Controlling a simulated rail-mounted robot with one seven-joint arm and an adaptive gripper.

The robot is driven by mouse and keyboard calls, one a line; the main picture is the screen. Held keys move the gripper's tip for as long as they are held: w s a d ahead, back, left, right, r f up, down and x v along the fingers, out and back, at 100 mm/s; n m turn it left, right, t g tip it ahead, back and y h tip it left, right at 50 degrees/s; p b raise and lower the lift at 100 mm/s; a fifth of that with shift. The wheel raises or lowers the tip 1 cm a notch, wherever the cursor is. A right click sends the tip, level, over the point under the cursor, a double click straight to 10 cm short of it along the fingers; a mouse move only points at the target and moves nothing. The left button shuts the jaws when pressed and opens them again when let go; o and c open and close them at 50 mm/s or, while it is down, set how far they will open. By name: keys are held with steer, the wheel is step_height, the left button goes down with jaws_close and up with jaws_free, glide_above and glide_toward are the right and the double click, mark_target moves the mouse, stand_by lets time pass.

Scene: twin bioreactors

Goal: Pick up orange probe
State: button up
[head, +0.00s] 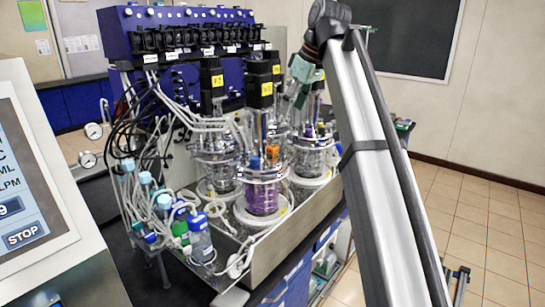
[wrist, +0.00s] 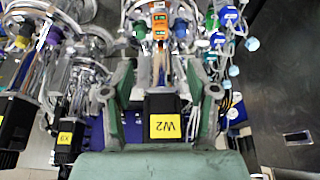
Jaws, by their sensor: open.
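The orange probe (head: 272,152) stands in the top of the front glass vessel, which holds purple liquid. In the wrist view the orange probe (wrist: 159,27) shows near the top centre, beyond the fingertips. My green gripper (head: 300,98) is above and behind that vessel in the head view, beside a black motor labelled in yellow. In the wrist view my gripper (wrist: 158,72) is open, its fingers spread to either side of the black W2 motor (wrist: 163,105). Nothing is seen held between them, and the probe is apart from them.
Other bioreactor vessels (head: 312,155) with tubes and probes crowd around. A second black motor (head: 212,80) stands left of the gripper. Bottles with blue caps (head: 200,240) stand at the front left. A control screen (head: 30,190) is at far left.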

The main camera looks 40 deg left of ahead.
mark_target(276, 147)
steer(key=p+x, duration=0.3)
steer(key=x, duration=0.9)
steer(key=shift+d+p, duration=0.1)
steer(key=shift+p, duration=0.3)
steer(key=shift+p+x, duration=1.35)
steer(key=shift+x, duration=1.2)
jaws_close()
